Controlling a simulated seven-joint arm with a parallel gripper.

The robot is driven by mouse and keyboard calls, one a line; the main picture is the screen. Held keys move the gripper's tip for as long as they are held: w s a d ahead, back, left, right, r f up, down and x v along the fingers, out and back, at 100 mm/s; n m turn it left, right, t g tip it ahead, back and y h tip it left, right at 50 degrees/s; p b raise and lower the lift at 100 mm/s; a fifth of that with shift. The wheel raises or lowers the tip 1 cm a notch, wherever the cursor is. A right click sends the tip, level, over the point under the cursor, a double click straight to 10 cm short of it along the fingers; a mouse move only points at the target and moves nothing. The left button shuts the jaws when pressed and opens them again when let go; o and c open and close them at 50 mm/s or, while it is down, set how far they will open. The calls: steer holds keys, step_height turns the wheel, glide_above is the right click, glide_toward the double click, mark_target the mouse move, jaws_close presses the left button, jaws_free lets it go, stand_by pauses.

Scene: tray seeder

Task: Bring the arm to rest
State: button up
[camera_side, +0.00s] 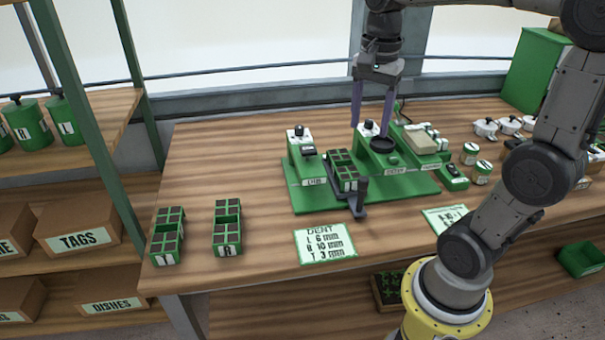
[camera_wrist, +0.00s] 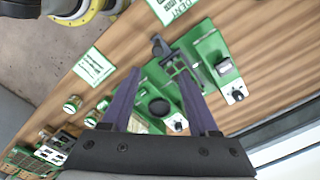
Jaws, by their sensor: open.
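My gripper (camera_side: 372,112) hangs above the rear of the green seeder machine (camera_side: 298,200), with its two purple fingers pointing down, apart and empty. In the wrist view my gripper (camera_wrist: 158,100) shows its fingers spread over the machine, with nothing between them but the view of the machine below. A green cell tray (camera_side: 343,170) sits in the machine, to the left of the round black dish (camera_side: 386,159). My arm stands at the right of the side view, clear of the table items.
Two green cell trays (camera_side: 168,236) (camera_side: 227,228) stand at the table's front left. A DENT card (camera_side: 325,243) lies in front of the machine. Labelled cans (camera_side: 470,153) and white pots (camera_side: 485,128) stand to the right. A shelf with green canisters (camera_side: 30,122) is at left.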

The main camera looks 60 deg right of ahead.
steer(key=s+a+f+n+t, duration=0.4)
steer(key=s+a+n, duration=0.4)
steer(key=n, duration=0.9)
steer(key=shift+a+n+t, duration=0.3)
steer(key=shift+a+t, duration=0.4)
steer(key=shift+a, duration=0.1)
steer(key=shift+s, duration=0.1)
stand_by(0.3)
